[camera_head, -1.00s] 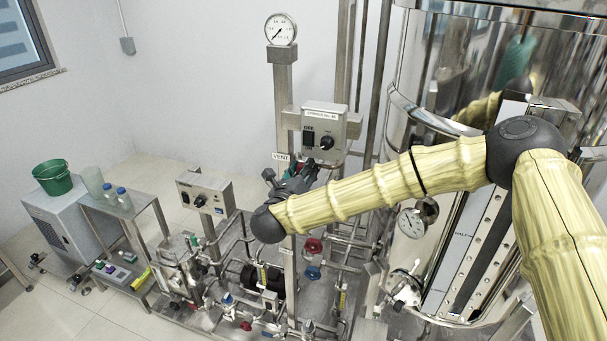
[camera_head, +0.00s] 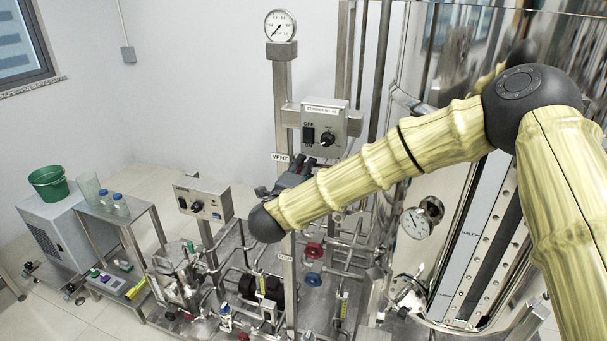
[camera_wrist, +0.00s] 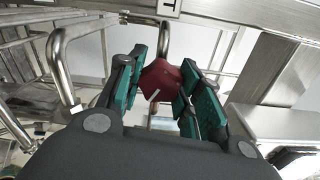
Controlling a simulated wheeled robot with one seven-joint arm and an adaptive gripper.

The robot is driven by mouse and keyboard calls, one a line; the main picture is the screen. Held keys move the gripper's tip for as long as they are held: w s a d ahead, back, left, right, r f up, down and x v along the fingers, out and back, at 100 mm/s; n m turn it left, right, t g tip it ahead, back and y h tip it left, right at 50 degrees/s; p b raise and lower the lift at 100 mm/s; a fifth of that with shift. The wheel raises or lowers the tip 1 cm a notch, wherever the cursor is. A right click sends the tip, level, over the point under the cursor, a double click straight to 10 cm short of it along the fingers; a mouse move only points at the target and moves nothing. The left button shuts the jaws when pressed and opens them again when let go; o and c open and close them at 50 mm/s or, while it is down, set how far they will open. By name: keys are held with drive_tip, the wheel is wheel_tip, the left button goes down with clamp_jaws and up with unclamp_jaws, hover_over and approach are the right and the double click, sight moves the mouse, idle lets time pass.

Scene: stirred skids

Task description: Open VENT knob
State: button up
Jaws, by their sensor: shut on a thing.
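The red VENT knob (camera_wrist: 162,80) shows in the wrist view between the green pads of my gripper (camera_wrist: 160,88). It has a pale line on its face. My gripper is shut on it, with the pads at its left and right sides. In the head view my gripper (camera_head: 294,172) is just below the white VENT label (camera_head: 281,157) on the steel post. There my arm hides most of the gripper, and I cannot make out the knob.
A control box (camera_head: 323,128) with a black knob is just above my gripper. Steel pipes and red and blue valve handles (camera_head: 313,279) lie below. The large shiny tank (camera_head: 455,215) stands at the right. A pressure gauge (camera_head: 280,26) tops the post.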

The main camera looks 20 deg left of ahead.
drive_tip(key=n, duration=0.4)
drive_tip(key=shift+n, duration=0.3)
drive_tip(key=n, duration=0.4)
drive_tip(key=shift+n, duration=0.4)
drive_tip(key=o, duration=1)
drive_tip(key=shift+o, duration=0.2)
drive_tip(key=shift+s, duration=0.1)
drive_tip(key=s, duration=1.1)
drive_tip(key=shift+s+a, duration=0.25)
drive_tip(key=shift+s, duration=0.15)
